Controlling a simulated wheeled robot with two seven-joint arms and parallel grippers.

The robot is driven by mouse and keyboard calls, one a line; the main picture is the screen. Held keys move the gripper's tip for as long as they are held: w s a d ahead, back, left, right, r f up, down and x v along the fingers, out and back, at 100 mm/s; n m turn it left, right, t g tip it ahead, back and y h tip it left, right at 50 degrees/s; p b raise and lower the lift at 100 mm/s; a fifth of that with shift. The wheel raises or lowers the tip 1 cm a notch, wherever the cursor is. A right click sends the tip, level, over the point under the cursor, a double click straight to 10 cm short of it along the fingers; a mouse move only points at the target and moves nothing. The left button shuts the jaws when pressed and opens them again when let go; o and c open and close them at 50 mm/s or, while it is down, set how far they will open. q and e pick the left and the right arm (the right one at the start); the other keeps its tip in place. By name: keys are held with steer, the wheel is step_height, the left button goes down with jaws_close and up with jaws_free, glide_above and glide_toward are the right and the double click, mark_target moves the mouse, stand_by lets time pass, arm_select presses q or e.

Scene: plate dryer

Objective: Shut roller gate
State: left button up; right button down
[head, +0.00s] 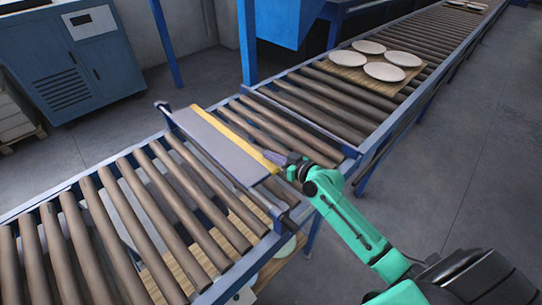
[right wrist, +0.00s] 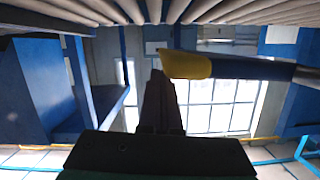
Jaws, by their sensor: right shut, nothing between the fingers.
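The roller gate (head: 217,147) is a grey panel with a yellow strip (head: 235,135) along its far edge. It spans the roller conveyor across a break between two sections; I cannot tell its exact tilt. My right gripper (head: 272,156) is at the near end of the yellow strip, its fingers shut and empty. In the right wrist view the shut fingers (right wrist: 160,82) point at a rounded yellow end (right wrist: 188,65) on a blue bar (right wrist: 252,69). They look very close to it, and I cannot tell whether they touch. My left gripper is not in view.
Plates (head: 384,71) lie on a wooden board on the far conveyor section (head: 325,110). The near section's rollers (head: 130,225) are bare. A blue frame runs along the conveyor. A blue cabinet (head: 75,65) stands at the left. The floor at right is clear.

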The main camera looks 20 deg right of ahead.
steer(key=f+m+b, duration=0.1)
steer(key=f+b, duration=0.1)
steer(key=b, duration=0.1)
steer(key=f+m+y+b, duration=0.1)
steer(key=f+m+b, duration=0.1)
steer(key=f+b, duration=0.1)
steer(key=a+f+m+y+b, duration=0.1)
steer(key=f+m+b, duration=0.1)
steer(key=b, duration=0.3)
steer(key=shift+s+f, duration=0.25)
steer(key=shift+f, duration=0.3)
steer(key=shift+s+a+f+m+y+b, duration=0.15)
steer(key=shift+a+f+m+y+b, duration=0.3)
steer(key=shift+m+b, duration=0.6)
steer(key=shift+s+a+f+m+b, duration=0.15)
steer(key=shift+a+f+m+b, duration=0.2)
steer(key=shift+b, duration=0.2)
